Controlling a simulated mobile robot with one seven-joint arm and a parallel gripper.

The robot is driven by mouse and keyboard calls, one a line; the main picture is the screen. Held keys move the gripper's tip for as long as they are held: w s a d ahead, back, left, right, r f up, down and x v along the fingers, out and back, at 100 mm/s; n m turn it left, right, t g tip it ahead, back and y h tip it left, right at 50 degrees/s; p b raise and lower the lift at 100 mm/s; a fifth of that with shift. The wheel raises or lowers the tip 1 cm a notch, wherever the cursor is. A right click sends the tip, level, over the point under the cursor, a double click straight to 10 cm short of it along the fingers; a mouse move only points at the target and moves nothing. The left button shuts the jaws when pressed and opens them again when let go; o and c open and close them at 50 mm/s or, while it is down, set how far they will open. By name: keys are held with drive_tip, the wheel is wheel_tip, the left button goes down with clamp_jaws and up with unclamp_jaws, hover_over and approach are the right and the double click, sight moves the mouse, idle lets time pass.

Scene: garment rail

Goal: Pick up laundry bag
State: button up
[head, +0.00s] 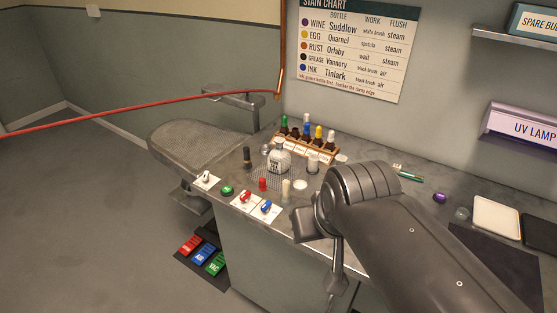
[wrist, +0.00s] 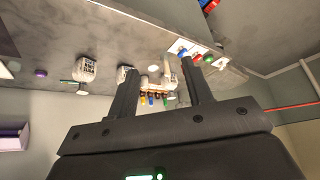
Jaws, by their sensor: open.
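I cannot make out a laundry bag in either view. My gripper (wrist: 160,72) shows in the wrist view with its two dark fingers spread apart and nothing held between them. Its fingers point toward the worktop, which appears upside down in that view. In the head view my arm reaches over the front right of the worktop (head: 345,148) and hides part of it.
A rack of coloured bottles (head: 309,145) stands at the worktop's back. A white labelled bottle (head: 278,160), a dark bottle (head: 247,157) and coloured knobs stand in front. A red hose (head: 130,105) crosses the left. Coloured pedals (head: 203,254) lie on the floor.

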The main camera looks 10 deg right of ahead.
drive_tip(key=w+r+m, duration=0.1)
drive_tip(key=w+r, duration=0.3)
drive_tip(key=w, duration=0.7)
drive_tip(key=m+g+h, duration=0.2)
drive_tip(key=m, duration=0.3)
hover_over(279, 142)
drive_tip(key=s+a, duration=0.2)
wheel_tip(279, 142, down, 10)
drive_tip(key=x, duration=1)
drive_tip(key=shift+s+d, duration=0.1)
drive_tip(key=shift+d, duration=0.25)
drive_tip(key=shift+r, duration=0.1)
clamp_jaws()
